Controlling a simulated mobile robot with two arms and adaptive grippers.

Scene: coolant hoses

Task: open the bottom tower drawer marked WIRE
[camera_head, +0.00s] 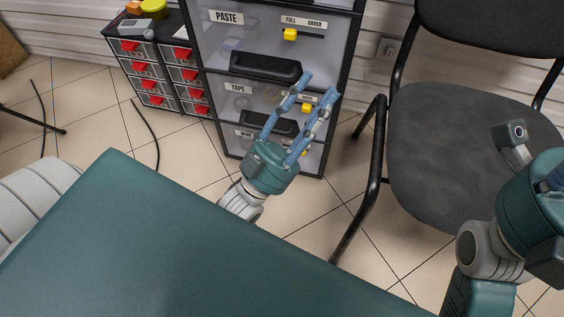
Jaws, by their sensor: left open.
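The drawer tower (349,45) stands at the top middle, with clear-fronted drawers marked PASTE and TAPE. Below TAPE is the bottom drawer (313,159). Its label (244,134) is too small and covered to read, and my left gripper hides much of its front. The drawers look shut. My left gripper (321,86) is open, with its blue fingers apart and nothing between them. In the picture it overlaps the TAPE and bottom drawers; I cannot tell whether it touches them. My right gripper (553,180) is at the right edge, its fingers mostly cut off.
A dark chair (450,150) stands right of the tower, its leg close by. A small cabinet with red-handled drawers (146,72) is on the left. A green surface (150,240) fills the foreground. Tiled floor (330,200) shows in front of the tower. Black cables lie left.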

